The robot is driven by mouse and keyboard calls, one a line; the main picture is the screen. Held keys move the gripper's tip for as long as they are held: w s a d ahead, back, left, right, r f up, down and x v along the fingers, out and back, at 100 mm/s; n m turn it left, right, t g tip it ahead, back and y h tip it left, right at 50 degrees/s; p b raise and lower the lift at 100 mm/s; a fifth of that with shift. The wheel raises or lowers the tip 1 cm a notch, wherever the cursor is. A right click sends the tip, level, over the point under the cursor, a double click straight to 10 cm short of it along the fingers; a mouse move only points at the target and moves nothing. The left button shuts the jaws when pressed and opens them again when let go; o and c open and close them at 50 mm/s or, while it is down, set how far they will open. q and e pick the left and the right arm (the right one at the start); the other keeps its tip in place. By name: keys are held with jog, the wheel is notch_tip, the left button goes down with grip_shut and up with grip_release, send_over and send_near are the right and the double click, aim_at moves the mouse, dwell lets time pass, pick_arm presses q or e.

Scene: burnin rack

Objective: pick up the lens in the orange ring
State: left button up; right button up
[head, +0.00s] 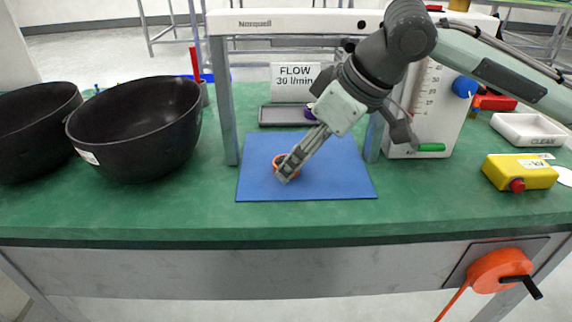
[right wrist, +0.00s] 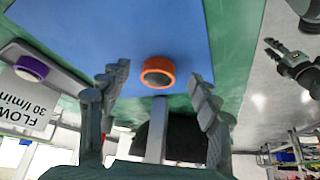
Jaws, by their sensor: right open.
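The lens in the orange ring lies on the blue mat (head: 340,180). In the head view, the orange ring (head: 276,161) shows partly behind my right gripper (head: 286,174), whose fingers reach down to it from the upper right. In the right wrist view, the lens in the orange ring (right wrist: 158,80) shows whole, with a dark middle. It lies in line with the gap between the open, empty fingers of my right gripper (right wrist: 159,76). My left gripper (right wrist: 284,50) shows at the right of the wrist view, away from the mat, fingers apart.
A purple-ringed lens (head: 309,113) stands behind the mat near the FLOW sign (head: 295,78). Black bowls (head: 135,130) stand left; a gauge block (head: 425,110) and yellow box (head: 520,172) stand right. The front mat area is clear.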

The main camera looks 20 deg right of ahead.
jog(key=shift+w+a+f, duration=0.55)
jog(key=shift+w, duration=0.15)
jog(key=c, duration=0.9)
jog(key=shift+r, duration=0.15)
jog(key=shift+c, duration=0.2)
